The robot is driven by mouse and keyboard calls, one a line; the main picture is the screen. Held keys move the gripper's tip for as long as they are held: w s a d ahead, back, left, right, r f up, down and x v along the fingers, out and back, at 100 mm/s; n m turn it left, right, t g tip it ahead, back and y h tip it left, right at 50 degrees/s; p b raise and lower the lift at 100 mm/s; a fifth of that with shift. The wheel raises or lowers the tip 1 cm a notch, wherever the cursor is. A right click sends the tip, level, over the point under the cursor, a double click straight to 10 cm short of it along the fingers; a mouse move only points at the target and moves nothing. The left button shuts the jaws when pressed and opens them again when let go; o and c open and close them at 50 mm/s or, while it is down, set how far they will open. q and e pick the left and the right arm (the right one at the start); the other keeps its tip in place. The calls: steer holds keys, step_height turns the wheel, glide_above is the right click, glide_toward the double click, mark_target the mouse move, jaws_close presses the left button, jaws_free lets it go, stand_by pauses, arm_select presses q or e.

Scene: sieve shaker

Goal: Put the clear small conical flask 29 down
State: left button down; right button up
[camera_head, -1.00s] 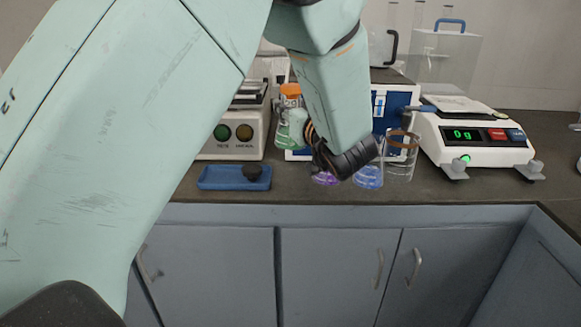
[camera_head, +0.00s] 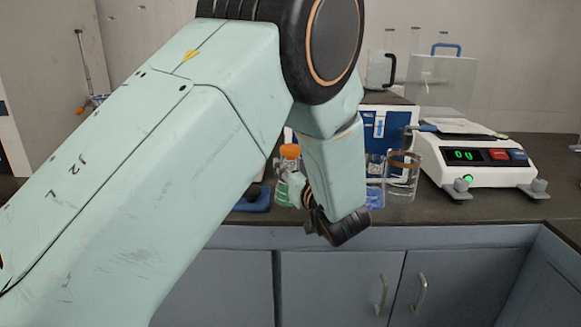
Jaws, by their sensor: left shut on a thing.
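My left arm comes in from the left and bends down over the bench's front edge. My left gripper (camera_head: 308,203) is shut on a small clear conical flask (camera_head: 282,190) with green liquid and an orange top (camera_head: 290,151). The flask looks upright, close to the bench top near the front edge. The gripper and wrist hide its right side, and I cannot tell whether its base touches the bench. My right gripper is not in view.
Right of my wrist stand a flask with blue liquid (camera_head: 375,195) and a clear beaker (camera_head: 403,181). A blue tray (camera_head: 256,204) lies left of the flask, partly hidden. A white balance (camera_head: 478,163) stands at right. A blue box (camera_head: 390,125) is behind.

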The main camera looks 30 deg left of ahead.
arm_select(q)
steer(key=shift+f, duration=0.1)
steer(key=c, duration=0.9)
jaws_free()
steer(key=shift+f, duration=0.15)
steer(key=shift+w, duration=0.1)
